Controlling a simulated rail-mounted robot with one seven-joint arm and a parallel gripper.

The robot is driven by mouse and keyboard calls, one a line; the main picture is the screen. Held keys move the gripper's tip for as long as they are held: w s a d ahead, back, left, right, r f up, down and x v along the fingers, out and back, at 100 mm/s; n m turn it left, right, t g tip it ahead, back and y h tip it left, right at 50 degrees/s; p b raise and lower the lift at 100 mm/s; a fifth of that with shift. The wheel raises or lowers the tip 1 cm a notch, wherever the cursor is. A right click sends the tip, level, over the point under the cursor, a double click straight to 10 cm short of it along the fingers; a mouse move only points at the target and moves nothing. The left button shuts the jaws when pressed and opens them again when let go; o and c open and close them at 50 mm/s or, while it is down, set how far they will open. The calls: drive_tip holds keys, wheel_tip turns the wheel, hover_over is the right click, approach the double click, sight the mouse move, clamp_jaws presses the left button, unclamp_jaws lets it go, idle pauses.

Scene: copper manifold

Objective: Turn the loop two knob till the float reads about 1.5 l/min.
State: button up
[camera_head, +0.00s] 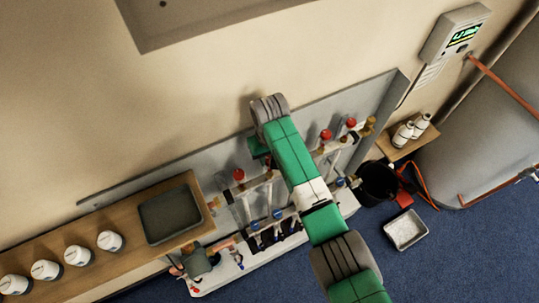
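The copper manifold (262,181) is mounted on a grey backboard (368,97) along the wall. Red knobs show along its top: one at the left (239,174) and two to the right of my arm, a nearer one (326,134) and a farther one (351,122). Blue knobs show lower, with one at the left (254,225) and another beside it (278,213). My green arm crosses in front of the manifold's middle and hides part of it. I cannot tell which knob is loop two, and no float reading is legible. My gripper is not visible; the arm blocks the view.
A wooden shelf (128,226) at left holds a dark tray (170,214) and several white jars (110,241). A wall controller (455,32) hangs upper right. Bottles stand on a small shelf (392,149). A black bucket (377,183) and metal tray (406,229) are on the blue floor.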

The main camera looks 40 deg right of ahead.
drive_tip(key=shift+c, duration=0.7)
drive_tip(key=shift+r+n+p, duration=0.15)
drive_tip(key=shift+n+p, duration=0.15)
drive_tip(key=shift+p, duration=0.35)
drive_tip(key=o, duration=1)
drive_tip(key=shift+c, duration=0.2)
wheel_tip(320, 180, up, 8)
drive_tip(key=shift+f, duration=0.2)
